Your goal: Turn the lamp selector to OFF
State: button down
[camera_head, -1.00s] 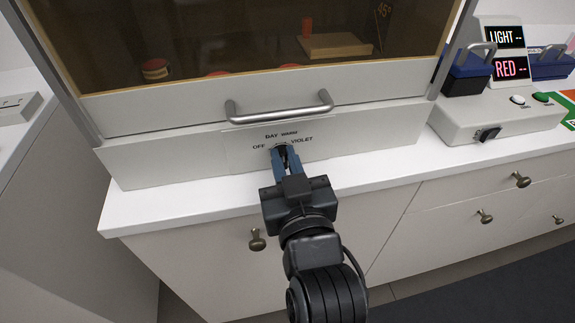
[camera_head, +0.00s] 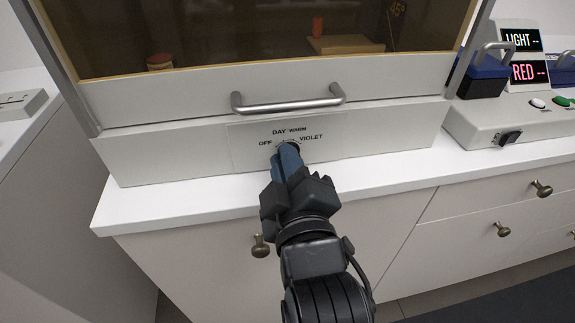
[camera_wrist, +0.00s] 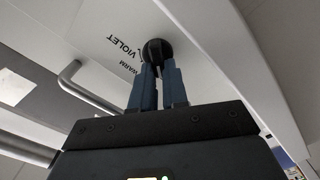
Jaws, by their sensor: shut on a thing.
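The lamp selector is a round black knob (camera_wrist: 157,50) on the pale front panel (camera_head: 190,158), below the bar handle. Printed around it are OFF at left, DAY and WARM above, and VIOLET at right. My gripper (camera_head: 288,148) reaches the knob from the front with its blue fingers. In the wrist view my gripper (camera_wrist: 158,68) is shut on the knob, one finger on each side. The fingers hide most of the knob in the head view. I cannot tell which label it points to.
A metal bar handle (camera_head: 288,106) runs just above the labels, below the tinted window (camera_head: 230,45). The white counter edge (camera_head: 180,205) lies below the panel. At right stands a control box (camera_head: 480,125) with a black switch and a display reading LIGHT and RED.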

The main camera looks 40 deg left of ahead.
jog(key=shift+f+n, duration=0.1)
jog(key=shift+n, duration=0.5)
jog(key=c, duration=1.1)
grip_release()
jog(key=shift+c, duration=0.2)
jog(key=b+v, duration=0.1)
jog(key=v, duration=0.7)
jog(key=shift+a, duration=0.1)
